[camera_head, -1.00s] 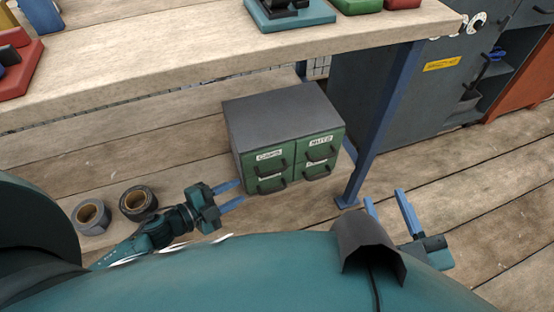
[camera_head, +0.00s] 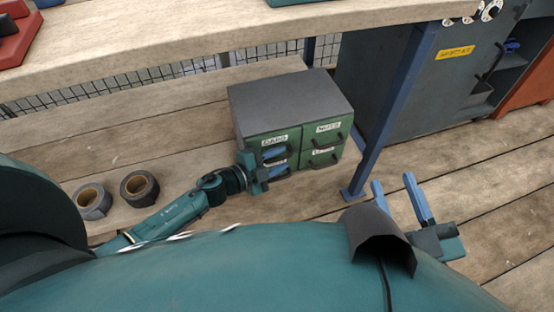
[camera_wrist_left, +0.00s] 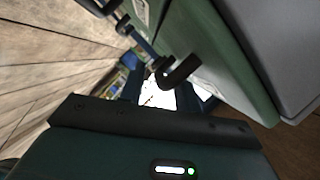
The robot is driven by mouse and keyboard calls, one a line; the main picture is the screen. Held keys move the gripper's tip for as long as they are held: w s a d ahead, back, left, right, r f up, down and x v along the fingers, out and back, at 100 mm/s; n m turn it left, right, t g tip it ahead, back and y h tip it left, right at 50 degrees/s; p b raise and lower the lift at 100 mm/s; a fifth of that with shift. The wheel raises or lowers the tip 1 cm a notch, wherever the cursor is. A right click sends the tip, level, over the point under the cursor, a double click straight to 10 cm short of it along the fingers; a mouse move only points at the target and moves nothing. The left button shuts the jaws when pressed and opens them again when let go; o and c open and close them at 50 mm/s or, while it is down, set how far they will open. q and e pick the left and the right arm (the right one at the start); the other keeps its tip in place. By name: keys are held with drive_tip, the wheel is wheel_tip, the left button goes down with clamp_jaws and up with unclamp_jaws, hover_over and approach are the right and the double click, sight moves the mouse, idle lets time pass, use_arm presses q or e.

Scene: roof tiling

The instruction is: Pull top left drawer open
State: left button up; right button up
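The green-fronted cabinet with a grey top (camera_head: 290,95) stands on the floor under the bench. Its top left drawer (camera_head: 274,140) has a white label and looks closed; my gripper partly hides its handle. My left gripper (camera_head: 285,160) is at the left drawers, its two blue fingers apart, one above the other. In the left wrist view, a dark handle (camera_wrist_left: 181,72) sticks out from a green front (camera_wrist_left: 220,55) close to the gripper. I cannot tell whether the fingers touch it. My right gripper (camera_head: 394,183) is open and empty, right of the cabinet.
A blue bench leg (camera_head: 385,120) stands just right of the cabinet. The wooden bench top (camera_head: 180,40) overhangs behind it. Two tape rolls (camera_head: 93,201) (camera_head: 139,188) lie on the boards at left. A dark grey cabinet (camera_head: 405,85) stands at back right.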

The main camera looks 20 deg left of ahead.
use_arm(q)
clamp_jaws()
idle(0.6)
